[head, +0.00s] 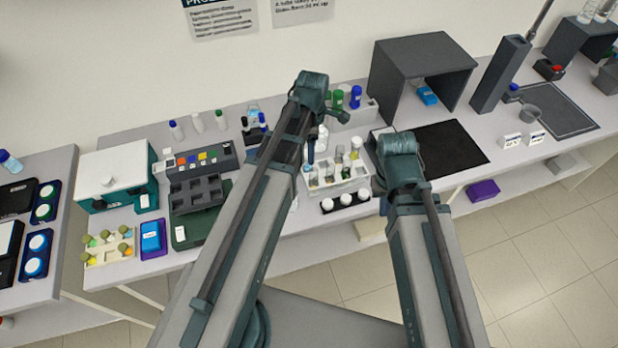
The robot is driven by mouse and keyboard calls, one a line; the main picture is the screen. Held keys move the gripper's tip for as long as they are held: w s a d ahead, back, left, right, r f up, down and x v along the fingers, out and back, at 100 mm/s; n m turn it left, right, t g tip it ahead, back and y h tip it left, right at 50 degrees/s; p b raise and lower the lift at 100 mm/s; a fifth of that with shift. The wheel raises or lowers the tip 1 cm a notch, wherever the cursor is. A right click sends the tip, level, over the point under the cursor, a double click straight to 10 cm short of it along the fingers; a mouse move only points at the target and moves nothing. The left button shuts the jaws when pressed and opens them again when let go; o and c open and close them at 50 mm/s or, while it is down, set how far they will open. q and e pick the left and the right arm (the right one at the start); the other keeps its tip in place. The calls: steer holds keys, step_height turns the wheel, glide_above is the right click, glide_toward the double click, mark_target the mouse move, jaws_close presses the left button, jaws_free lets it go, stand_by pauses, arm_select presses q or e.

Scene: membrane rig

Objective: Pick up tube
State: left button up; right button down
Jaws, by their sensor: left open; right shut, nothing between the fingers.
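Several tubes are in the head view, and I cannot tell which one the task means. A green-capped tube (338,98) and a blue-capped tube (355,97) stand in a pale block at the back. A white rack (347,187) holds several tubes upright between my two arms. A cream rack (108,257) at the left holds several tubes with yellow-green caps. A blue-capped tube (176,130) stands upright near the back wall, with two more to its right. My arms reach over the bench, but their links hide both grippers. I see no tube held.
A white and teal device (112,180) stands on the left. A dark tray block (195,192), a multicoloured box (200,157) and a blue box (151,237) are near it. A grey open-fronted box (420,65) stands behind a black mat (442,148). Round white-topped items (345,199) line the front edge.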

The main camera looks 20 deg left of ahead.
mark_target(314, 175)
arm_select(q)
step_height(314, 175, down, 9)
steer(key=b, duration=0.8)
steer(key=shift+r+b, duration=0.15)
steer(key=shift+b, duration=0.15)
steer(key=shift+d, duration=0.1)
steer(key=f+b, duration=0.5)
steer(key=shift+w+d+f, duration=0.2)
steer(key=shift+w, duration=0.1)
steer(key=shift+r, duration=0.15)
steer(key=shift+c, duration=0.3)
jaws_close()
steer(key=shift+r, duration=0.15)
